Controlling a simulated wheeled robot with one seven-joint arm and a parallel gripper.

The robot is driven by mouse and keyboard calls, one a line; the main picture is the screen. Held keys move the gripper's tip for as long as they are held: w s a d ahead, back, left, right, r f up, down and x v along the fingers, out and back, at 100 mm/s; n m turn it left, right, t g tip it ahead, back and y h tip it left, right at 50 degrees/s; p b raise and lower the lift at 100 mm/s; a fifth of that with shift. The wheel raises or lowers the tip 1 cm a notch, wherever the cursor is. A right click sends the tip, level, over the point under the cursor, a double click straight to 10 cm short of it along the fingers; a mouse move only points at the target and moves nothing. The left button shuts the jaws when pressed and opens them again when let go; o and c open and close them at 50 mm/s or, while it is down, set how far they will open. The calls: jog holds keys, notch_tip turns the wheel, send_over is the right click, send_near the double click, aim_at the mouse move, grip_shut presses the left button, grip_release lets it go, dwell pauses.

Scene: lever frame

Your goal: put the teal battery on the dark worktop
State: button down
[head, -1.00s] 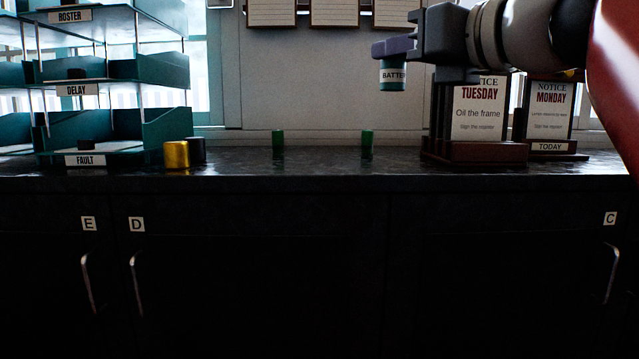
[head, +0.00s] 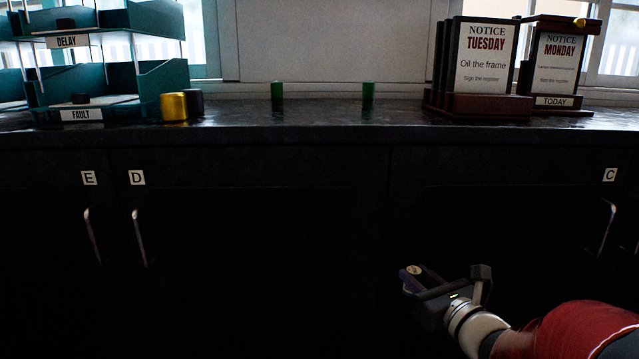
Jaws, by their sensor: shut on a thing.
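My gripper (head: 413,279) is low at the right of centre, in front of the dark cabinet doors and below the worktop's front edge in the picture. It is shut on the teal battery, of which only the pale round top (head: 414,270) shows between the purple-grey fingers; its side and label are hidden. The dark worktop (head: 320,120) runs across the whole picture above the gripper, its surface glossy, and the battery is apart from it in the picture.
Two green cylinders (head: 277,92) (head: 368,91) stand at the worktop's back. A gold cylinder (head: 173,107) and a dark one (head: 195,102) stand beside the teal tray rack (head: 160,82). Notice stands (head: 487,104) (head: 556,104) are at right. The worktop's middle front is clear.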

jog(key=shift+m+t+h, duration=0.3)
jog(key=shift+m+h, duration=0.1)
jog(key=shift+h, duration=0.4)
jog(key=w+d+f, duration=0.1)
jog(key=f, duration=0.5)
jog(key=w+d+f, duration=0.1)
jog(key=f, duration=0.5)
jog(key=w+d+f, duration=0.1)
jog(key=f, duration=0.5)
jog(key=shift+w+d+f, duration=0.3)
jog(key=shift+d+f, duration=0.05)
jog(key=shift+r, duration=0.1)
jog(key=shift+a, duration=0.1)
jog(key=s+a+f+n+g+y, duration=0.1)
jog(key=s+a+f+n+y, duration=0.1)
jog(key=a+f, duration=0.5)
notch_tip(320, 180, down, 4)
jog(key=shift+f+y, duration=0.1)
jog(key=shift+y, duration=0.7)
jog(key=shift+s+d, duration=0.1)
